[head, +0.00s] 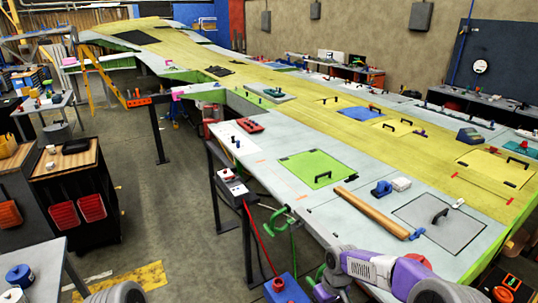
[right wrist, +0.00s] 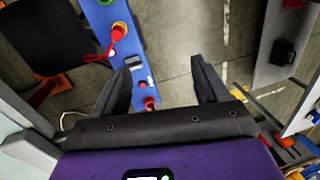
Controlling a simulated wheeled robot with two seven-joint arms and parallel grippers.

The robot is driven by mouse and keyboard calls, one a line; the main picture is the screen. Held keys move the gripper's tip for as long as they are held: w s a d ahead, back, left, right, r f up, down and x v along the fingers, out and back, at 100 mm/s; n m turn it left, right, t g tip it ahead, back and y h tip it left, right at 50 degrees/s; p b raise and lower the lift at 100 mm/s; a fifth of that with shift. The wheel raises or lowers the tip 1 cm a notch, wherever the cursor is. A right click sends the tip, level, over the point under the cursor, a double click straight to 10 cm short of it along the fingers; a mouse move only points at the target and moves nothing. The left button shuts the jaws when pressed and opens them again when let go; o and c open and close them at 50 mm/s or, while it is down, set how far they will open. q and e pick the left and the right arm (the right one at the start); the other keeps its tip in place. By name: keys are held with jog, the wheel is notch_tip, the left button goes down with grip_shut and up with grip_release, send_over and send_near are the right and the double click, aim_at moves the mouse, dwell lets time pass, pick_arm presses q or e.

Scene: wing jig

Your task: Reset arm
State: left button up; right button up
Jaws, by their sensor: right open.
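My right arm (head: 370,265), purple and grey, comes in at the bottom of the head view beside the near edge of the wing. In the right wrist view, my right gripper (right wrist: 164,64) is open, its two black fingers apart with nothing held between them. It points down over the concrete floor and a long blue surface (right wrist: 130,20) with red items. My left gripper is not in view; a grey rounded part at the bottom left of the head view may be mine.
The long wing (head: 290,120), yellow and grey, fills the middle and right. A dark cart (head: 68,180) stands left. The floor (head: 165,170) between is mostly clear.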

jog(key=s+a+f+m+y, duration=0.1)
jog(key=s+a+f+m, duration=0.15)
jog(key=s+f, duration=0.35)
jog(key=s+a+f+m+y, duration=0.1)
jog(key=s+a+f+y, duration=0.15)
jog(key=f, duration=0.55)
jog(key=s+a+f+m+t, duration=0.1)
jog(key=s+f+m, duration=0.45)
jog(key=s, duration=0.75)
notch_tip(320, 180, down, 12)
jog(key=n+b, duration=0.1)
jog(key=b, duration=1)
jog(key=shift+w+t+h+b, duration=0.25)
jog(key=shift+t+h+b, duration=0.05)
jog(key=shift+t+h, duration=0.15)
jog(key=shift+r, duration=0.1)
